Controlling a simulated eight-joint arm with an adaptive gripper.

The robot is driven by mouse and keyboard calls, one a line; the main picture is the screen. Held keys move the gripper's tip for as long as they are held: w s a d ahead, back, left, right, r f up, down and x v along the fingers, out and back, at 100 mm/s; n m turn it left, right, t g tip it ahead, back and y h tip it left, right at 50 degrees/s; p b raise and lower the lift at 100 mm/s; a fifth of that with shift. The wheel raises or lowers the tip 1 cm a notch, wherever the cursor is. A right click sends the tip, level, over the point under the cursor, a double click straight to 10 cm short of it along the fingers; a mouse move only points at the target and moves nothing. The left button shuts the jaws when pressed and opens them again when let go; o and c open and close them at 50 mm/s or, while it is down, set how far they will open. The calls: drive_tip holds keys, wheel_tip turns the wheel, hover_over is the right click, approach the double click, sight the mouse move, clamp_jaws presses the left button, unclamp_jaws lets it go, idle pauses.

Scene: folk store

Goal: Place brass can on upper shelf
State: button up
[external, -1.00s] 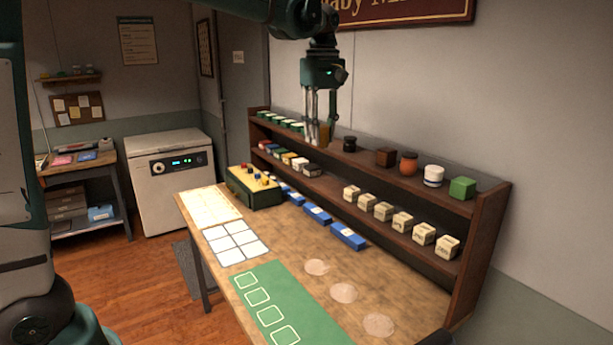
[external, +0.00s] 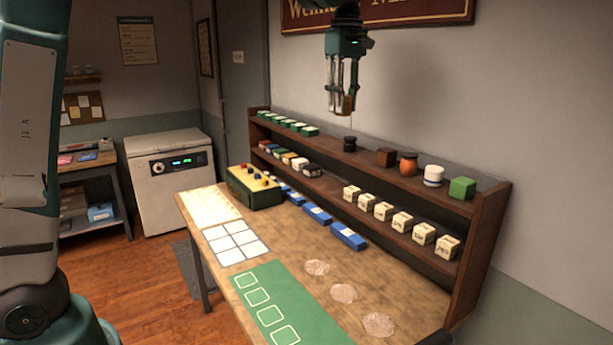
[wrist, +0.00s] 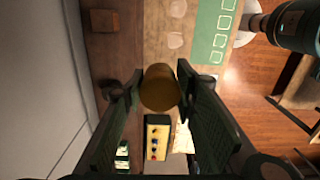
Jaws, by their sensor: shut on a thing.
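The brass can (external: 347,104) is a small golden-brown cylinder between the fingers of my gripper (external: 342,106). My gripper is shut on it and holds it in the air, clear of the upper shelf (external: 327,143). In the wrist view the can (wrist: 159,88) shows end-on between the two dark fingers. In the external view the fingers partly cover it. The upper shelf is the top board of a brown wooden rack along the wall.
On the upper shelf stand several green-and-white boxes (external: 290,123), a black jar (external: 349,144), a brown box (external: 385,157), an orange jar (external: 408,164), a white jar (external: 432,176) and a green box (external: 462,188). Bare board shows left of the black jar.

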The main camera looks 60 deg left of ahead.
drive_tip(key=n+p, duration=0.1)
drive_tip(key=p, duration=0.3)
hover_over(367, 158)
drive_tip(key=f, duration=0.1)
drive_tip(key=shift+f, duration=2.55)
drive_tip(key=shift+w+f, duration=0.1)
drive_tip(key=shift+f, duration=2.85)
drive_tip(key=shift+f, duration=2.05)
drive_tip(key=shift+f, duration=0.2)
